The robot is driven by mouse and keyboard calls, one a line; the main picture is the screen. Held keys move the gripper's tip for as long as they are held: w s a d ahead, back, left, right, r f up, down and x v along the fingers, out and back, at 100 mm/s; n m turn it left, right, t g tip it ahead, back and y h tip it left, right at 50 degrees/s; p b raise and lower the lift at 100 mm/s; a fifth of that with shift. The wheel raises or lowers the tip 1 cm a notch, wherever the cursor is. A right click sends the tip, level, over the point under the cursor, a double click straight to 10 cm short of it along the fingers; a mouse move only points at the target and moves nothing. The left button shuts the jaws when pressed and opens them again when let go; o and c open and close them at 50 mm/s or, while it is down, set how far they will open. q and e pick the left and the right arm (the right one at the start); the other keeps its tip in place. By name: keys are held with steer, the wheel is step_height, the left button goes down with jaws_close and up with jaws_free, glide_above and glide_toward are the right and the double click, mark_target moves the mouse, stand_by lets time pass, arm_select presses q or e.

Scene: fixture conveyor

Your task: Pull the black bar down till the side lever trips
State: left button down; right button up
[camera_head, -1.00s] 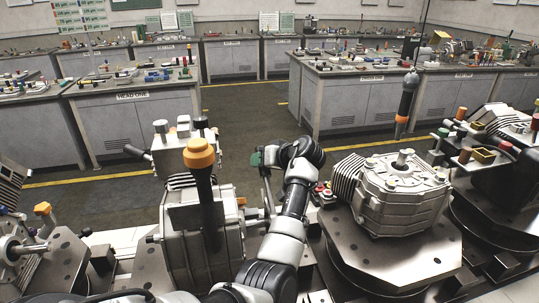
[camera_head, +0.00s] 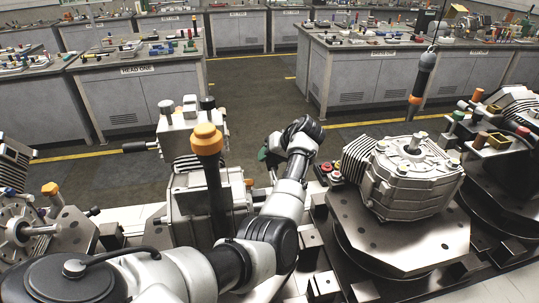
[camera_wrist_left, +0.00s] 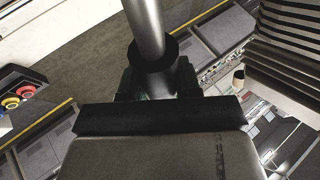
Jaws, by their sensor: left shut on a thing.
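My left gripper (camera_head: 272,156) is at the right of a grey machine (camera_head: 195,195), at the end of my white and black arm. In the left wrist view, its dark green fingers (camera_wrist_left: 156,84) are shut around the black bar (camera_wrist_left: 153,68), at the black end of a silver rod. In the head view my wrist and gripper mostly hide this bar. A short black side lever (camera_head: 136,147) sticks out left of the machine's upper block and lies nearly level. My right gripper is not in view.
A black post with an orange cap (camera_head: 207,139) stands before the machine. A metal housing (camera_head: 408,178) sits on a plate to the right, with red and yellow buttons (camera_head: 330,170) beside it. A black tool (camera_head: 423,74) hangs above. Open floor and benches lie behind.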

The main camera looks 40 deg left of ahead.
arm_select(q)
steer(key=c, duration=0.9)
jaws_free()
steer(key=shift+c, duration=0.2)
steer(key=shift+o, duration=0.8)
steer(key=shift+a, duration=0.1)
steer(key=b+v, duration=0.3)
steer(key=v, duration=0.7)
steer(key=shift+d+r, duration=0.25)
steer(key=shift+d, duration=0.05)
steer(key=shift+w, duration=0.1)
